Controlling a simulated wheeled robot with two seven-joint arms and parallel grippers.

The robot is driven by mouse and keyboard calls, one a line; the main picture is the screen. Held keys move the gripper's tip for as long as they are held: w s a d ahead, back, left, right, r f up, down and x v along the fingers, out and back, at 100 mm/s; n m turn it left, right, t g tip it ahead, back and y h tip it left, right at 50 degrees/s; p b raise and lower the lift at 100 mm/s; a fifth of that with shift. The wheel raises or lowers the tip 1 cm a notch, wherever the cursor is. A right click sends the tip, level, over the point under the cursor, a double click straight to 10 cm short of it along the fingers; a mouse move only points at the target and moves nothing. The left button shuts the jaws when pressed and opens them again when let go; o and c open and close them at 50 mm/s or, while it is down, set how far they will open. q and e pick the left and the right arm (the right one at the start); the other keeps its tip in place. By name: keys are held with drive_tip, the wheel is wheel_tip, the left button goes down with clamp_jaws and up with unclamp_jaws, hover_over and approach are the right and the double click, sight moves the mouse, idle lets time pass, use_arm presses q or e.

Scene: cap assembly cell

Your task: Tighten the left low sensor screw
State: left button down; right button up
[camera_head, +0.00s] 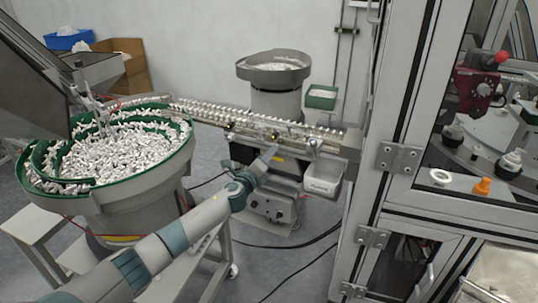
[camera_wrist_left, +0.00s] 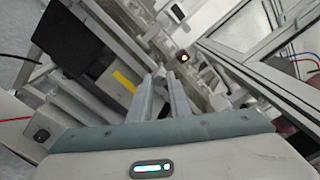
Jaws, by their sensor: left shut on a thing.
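My left gripper (camera_head: 270,152) reaches in from the lower left to the front of the linear feed track, just below its rail. In the left wrist view its two fingers (camera_wrist_left: 161,76) are close together at the tips, shut on a small pale part that is mostly hidden between them. I take this part to be the sensor screw, but its shape is too small to tell. In the head view a small dark and yellow fitting (camera_head: 230,125) is on the track's left part. My right gripper is not in view.
The feed track (camera_head: 205,112) carries rows of white caps. A large green-rimmed bowl (camera_head: 180,157) stands left, and a smaller bowl feeder (camera_head: 274,75) behind. A grey bin (camera_head: 324,180) hangs right of the gripper. The machine frame (camera_head: 393,120) closes off the right side.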

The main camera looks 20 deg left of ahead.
use_arm(q)
drive_tip(key=shift+f, duration=0.1)
drive_tip(key=c, duration=1.6)
unclamp_jaws()
drive_tip(key=shift+c, duration=0.2)
drive_tip(key=shift+s, duration=0.1)
drive_tip(key=s+a+b, duration=0.2)
drive_tip(key=s, duration=1.5)
drive_tip(key=shift+a+b, duration=0.2)
drive_tip(key=shift+b, duration=0.2)
